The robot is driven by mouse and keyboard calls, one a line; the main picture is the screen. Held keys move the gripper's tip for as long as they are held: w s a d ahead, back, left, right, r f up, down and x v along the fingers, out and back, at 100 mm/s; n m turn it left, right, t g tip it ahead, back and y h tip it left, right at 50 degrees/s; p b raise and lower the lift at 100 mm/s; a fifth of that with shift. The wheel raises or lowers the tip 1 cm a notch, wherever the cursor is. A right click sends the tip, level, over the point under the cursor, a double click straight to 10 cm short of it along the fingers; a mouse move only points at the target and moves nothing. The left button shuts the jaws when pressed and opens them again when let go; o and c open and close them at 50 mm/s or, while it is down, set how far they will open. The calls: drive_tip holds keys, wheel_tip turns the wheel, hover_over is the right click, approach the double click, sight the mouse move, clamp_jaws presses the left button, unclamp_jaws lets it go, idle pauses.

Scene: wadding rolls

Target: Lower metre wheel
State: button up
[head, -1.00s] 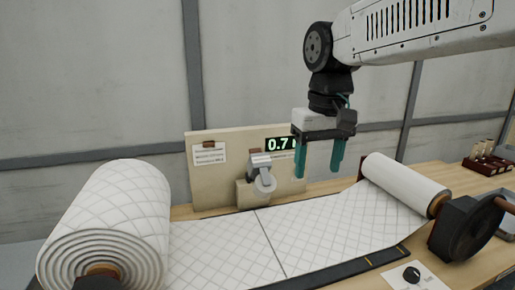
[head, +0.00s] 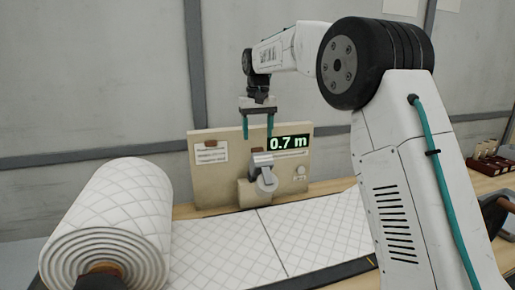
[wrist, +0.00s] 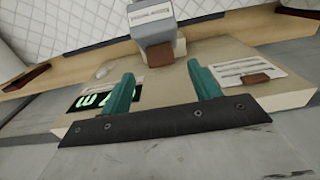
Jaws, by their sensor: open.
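The metre wheel (head: 267,182) is a small grey wheel on a hinged arm, mounted at the front of a beige panel (head: 222,177). It hangs close over the quilted wadding (head: 215,248); I cannot tell whether it touches. The grey arm housing (head: 262,159) also shows in the wrist view (wrist: 157,54), with a label on it.
The panel has a green display (head: 289,142) reading 0.7 m and a paper label (head: 211,152). My arm hides the right-hand roll. A dark rack (head: 490,165) is at the far right.

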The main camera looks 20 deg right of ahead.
sight(258, 150)
wheel_tip(258, 150, down, 6)
drive_tip(key=shift+r, duration=0.1)
